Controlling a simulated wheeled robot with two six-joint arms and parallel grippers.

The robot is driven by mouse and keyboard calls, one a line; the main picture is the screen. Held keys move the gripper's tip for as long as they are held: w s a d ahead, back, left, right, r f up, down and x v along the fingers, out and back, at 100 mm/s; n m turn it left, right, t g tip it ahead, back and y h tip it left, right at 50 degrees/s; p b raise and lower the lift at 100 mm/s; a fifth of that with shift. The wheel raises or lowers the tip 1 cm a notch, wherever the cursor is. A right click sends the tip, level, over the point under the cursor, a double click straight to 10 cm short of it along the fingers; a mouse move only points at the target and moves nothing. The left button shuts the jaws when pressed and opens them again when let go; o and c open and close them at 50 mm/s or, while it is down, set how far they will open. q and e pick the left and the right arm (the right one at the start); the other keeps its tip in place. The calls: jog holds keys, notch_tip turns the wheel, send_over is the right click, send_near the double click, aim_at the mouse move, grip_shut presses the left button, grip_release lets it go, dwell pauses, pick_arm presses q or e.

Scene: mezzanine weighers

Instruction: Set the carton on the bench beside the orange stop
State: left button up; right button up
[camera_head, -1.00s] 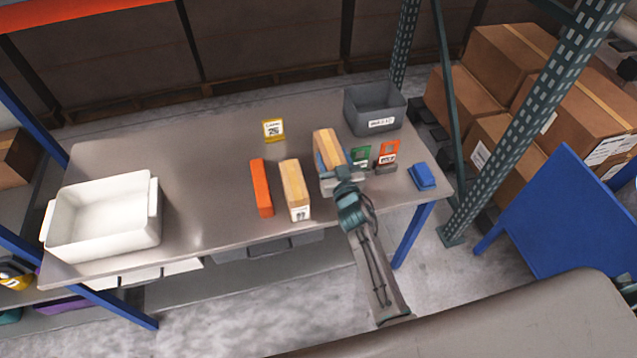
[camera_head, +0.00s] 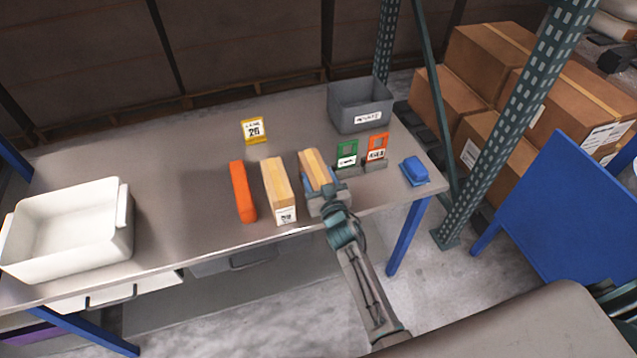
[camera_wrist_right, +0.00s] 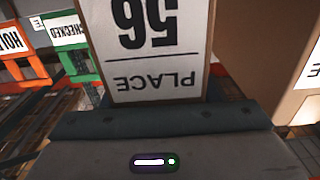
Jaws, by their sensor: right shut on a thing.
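My right gripper (camera_head: 322,188) is shut on a tan carton (camera_head: 314,166) with a lighter strip along its top. In the right wrist view this carton's white label (camera_wrist_right: 160,45), reading "PLACE 56" upside down, faces the camera. I cannot tell whether the carton's base touches the bench (camera_head: 195,215). The orange stop (camera_head: 243,190) is a long bar lying on the bench to the left. A second similar carton (camera_head: 277,188) with a white label stands between the stop and the held carton. My left gripper is not in view.
A green tag stand (camera_head: 346,154) and an orange one (camera_head: 377,147) stand right of the held carton. A blue block (camera_head: 414,170) is near the right end. A grey bin (camera_head: 362,106), yellow sign (camera_head: 254,130) and white tub (camera_head: 68,228) are also on the bench.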

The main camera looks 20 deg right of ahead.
jog(key=shift+r, duration=0.15)
jog(key=o, duration=0.9)
jog(key=shift+f, duration=0.25)
jog(key=shift+c, duration=0.2)
jog(key=o, duration=0.4)
jog(key=shift+o, duration=0.2)
jog(key=shift+r, duration=0.15)
jog(key=shift+s, duration=0.2)
jog(key=s+p, duration=0.1)
jog(key=s, duration=1)
jog(key=shift+s+d, duration=0.2)
jog(key=shift+s, duration=0.15)
